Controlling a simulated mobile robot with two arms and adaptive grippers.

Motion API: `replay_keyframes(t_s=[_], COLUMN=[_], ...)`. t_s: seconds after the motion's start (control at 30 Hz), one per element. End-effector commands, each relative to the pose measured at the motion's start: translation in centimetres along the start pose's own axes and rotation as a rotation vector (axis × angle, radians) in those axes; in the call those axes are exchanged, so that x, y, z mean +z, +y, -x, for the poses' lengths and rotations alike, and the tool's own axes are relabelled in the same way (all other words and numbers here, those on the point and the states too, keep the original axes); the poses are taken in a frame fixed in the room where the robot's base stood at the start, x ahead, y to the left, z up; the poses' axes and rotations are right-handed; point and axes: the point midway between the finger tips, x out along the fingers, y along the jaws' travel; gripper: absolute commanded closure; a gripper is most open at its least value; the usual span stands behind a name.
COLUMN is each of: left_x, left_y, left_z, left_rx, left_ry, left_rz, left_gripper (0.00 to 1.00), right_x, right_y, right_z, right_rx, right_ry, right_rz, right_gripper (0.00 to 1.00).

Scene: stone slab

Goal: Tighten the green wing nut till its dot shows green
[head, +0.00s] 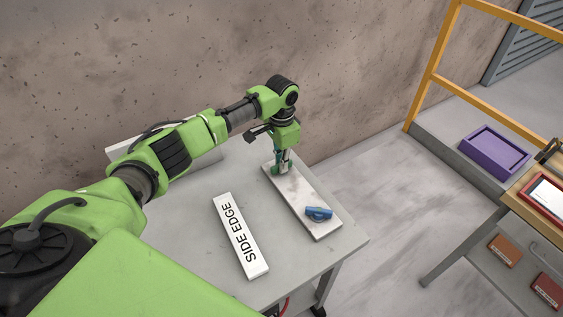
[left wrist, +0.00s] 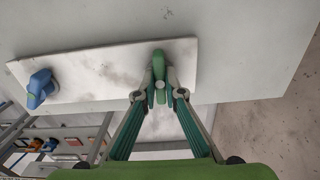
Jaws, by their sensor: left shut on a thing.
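The green wing nut (left wrist: 159,65) stands near one end of a pale stone slab (head: 297,200), which also shows in the left wrist view (left wrist: 110,72). My left gripper (head: 283,168) points down at the far end of the slab. In the left wrist view its fingers (left wrist: 160,90) are shut on the green wing nut, one on each side. The head view mostly hides the nut behind the gripper. I cannot see a coloured dot on it. A blue wing nut (head: 319,213) is at the slab's near end and also shows in the left wrist view (left wrist: 40,88). My right gripper is not in view.
The slab lies on a grey table (head: 205,225). A white bar marked "SIDE EDGE" (head: 240,236) lies to its left. A concrete wall (head: 200,60) rises behind. A purple tray (head: 495,153) and a wooden-topped table (head: 520,208) stand off to the right.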

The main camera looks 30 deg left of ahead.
Motion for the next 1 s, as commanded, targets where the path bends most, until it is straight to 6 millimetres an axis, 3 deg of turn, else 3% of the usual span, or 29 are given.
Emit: replay_keyframes(t_s=[0.5, 1.0], left_x=[-0.1, -0.1], left_y=[0.1, 0.0], left_z=[0.2, 0.1], left_rx=[0.001, 0.0], left_ry=[0.002, 0.003], left_rz=[-0.35, -0.666], left_gripper=[1.0, 1.0], right_x=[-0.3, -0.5], right_y=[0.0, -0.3], right_z=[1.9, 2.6], right_rx=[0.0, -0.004], right_ry=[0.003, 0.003], right_rz=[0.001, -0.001], right_gripper=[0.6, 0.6])
